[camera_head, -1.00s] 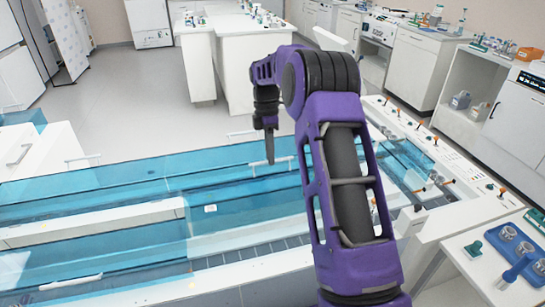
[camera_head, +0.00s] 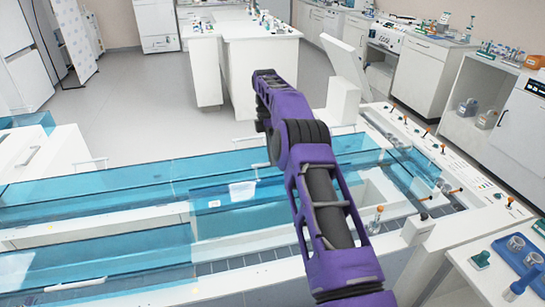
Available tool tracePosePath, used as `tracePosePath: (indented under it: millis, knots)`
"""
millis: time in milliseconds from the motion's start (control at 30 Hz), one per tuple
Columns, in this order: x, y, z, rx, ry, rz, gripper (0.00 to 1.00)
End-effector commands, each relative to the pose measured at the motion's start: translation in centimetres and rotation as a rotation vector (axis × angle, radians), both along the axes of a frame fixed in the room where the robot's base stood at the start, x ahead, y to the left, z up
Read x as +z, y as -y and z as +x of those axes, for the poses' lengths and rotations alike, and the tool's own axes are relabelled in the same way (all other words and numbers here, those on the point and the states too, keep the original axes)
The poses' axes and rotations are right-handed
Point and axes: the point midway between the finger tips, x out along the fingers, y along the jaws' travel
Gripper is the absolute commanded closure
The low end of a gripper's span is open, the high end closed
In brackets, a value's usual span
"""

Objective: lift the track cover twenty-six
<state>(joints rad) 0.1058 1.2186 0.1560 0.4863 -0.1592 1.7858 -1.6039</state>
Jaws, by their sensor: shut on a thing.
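Clear blue track covers (camera_head: 100,188) lie in long rows over the white track. I cannot read which one is twenty-six. The cover section in the middle (camera_head: 225,215) carries a small white label and a pale bright patch. A short white end of a handle (camera_head: 256,173) shows just left of my purple arm, and the arm hides the rest of it.
Another white handle (camera_head: 77,284) lies on the front left cover. A white block (camera_head: 343,101) and a tilted white panel (camera_head: 344,50) stand behind the arm. A blue tray (camera_head: 522,262) with metal parts is at lower right. Grey floor (camera_head: 150,115) lies open beyond the track.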

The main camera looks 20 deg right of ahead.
Motion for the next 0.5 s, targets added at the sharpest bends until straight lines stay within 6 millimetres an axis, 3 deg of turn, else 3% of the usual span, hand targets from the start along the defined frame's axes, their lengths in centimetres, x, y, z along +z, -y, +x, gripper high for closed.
tracePosePath:
  millis: [467, 500]
  knots:
    - [-0.66, -0.03, -0.18, 0.001, -0.015, 0.001, 1.00]
    - [-0.66, -0.03, -0.18, 0.001, -0.015, 0.001, 0.82]
